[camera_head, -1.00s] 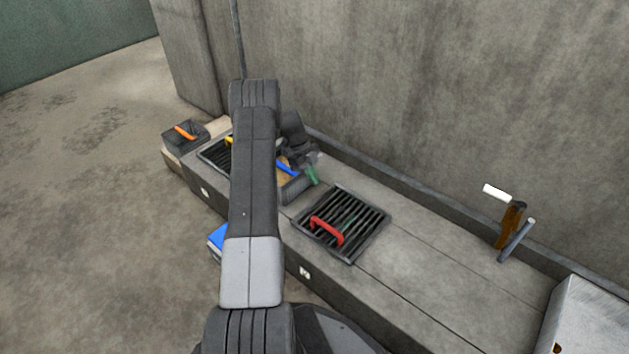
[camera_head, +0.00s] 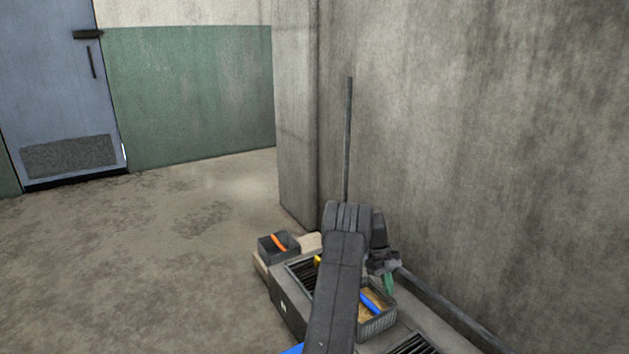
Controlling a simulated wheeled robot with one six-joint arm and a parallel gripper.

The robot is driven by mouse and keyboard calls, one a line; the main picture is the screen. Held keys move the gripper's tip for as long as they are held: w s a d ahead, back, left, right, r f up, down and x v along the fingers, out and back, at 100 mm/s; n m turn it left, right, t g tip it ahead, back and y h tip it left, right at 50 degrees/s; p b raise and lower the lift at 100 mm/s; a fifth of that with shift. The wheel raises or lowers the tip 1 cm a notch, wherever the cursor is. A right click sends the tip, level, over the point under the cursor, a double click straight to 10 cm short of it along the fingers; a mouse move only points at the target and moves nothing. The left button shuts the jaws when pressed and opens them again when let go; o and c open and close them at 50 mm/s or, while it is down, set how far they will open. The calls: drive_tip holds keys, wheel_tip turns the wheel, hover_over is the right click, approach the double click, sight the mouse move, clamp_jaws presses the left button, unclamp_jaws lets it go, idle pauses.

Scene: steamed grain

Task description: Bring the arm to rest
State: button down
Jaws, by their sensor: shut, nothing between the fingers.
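My arm (camera_head: 337,285) rises from the bottom edge, right of centre, and bends at its top. My gripper (camera_head: 383,264) is small and dark, beyond the bend on the right. It is shut and holds nothing that I can make out. It appears above or beside a grey basket (camera_head: 378,326); the gap between them cannot be told. A green piece (camera_head: 389,283) shows just below the gripper, and a blue-handled item (camera_head: 371,301) lies in the basket.
A low counter (camera_head: 286,311) runs along the concrete wall (camera_head: 480,150). It carries dark grates (camera_head: 413,344). A dark box (camera_head: 268,252) with an orange handle (camera_head: 279,242) stands at its far end. A thin pole (camera_head: 348,140) rises behind. Open floor (camera_head: 140,270) lies left, before a blue door (camera_head: 60,80).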

drive_tip(key=b+x, duration=0.4)
drive_tip(key=x, duration=0.9)
drive_tip(key=shift+s+d+f+b, duration=0.1)
drive_tip(key=shift+s+f+b, duration=0.1)
drive_tip(key=shift+f+b, duration=0.15)
drive_tip(key=shift+s+r, duration=0.1)
drive_tip(key=shift+r, duration=0.25)
